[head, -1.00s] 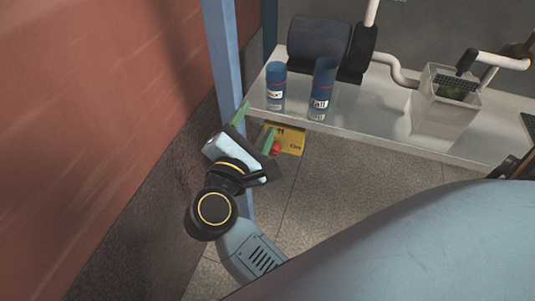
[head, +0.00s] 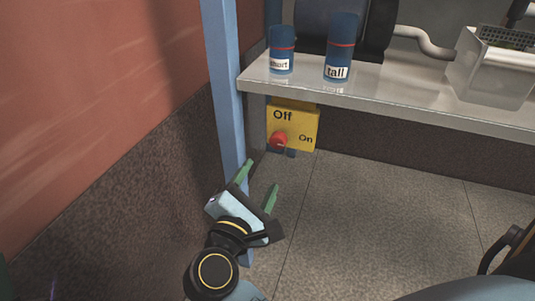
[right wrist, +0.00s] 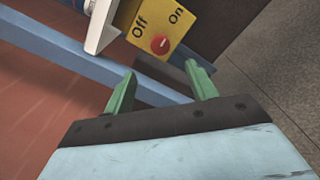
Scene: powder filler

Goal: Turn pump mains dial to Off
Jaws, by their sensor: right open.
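The pump mains dial (head: 278,139) is a red round knob on a yellow box (head: 306,121) marked "Off" at upper left and "On" at right. My right gripper (head: 261,175) has green fingers, open and empty, below and in front of the box, apart from the dial. In the right wrist view its fingertips (right wrist: 161,74) lie just short of the box. My left gripper is not in view.
A blue post (head: 226,95) stands close left of the box and gripper. A pale shelf (head: 420,107) overhangs the box, carrying cans labelled "short" (head: 282,50) and "tall" (head: 340,50). A red wall (head: 90,90) is at left. The floor (head: 370,210) right of the gripper is clear.

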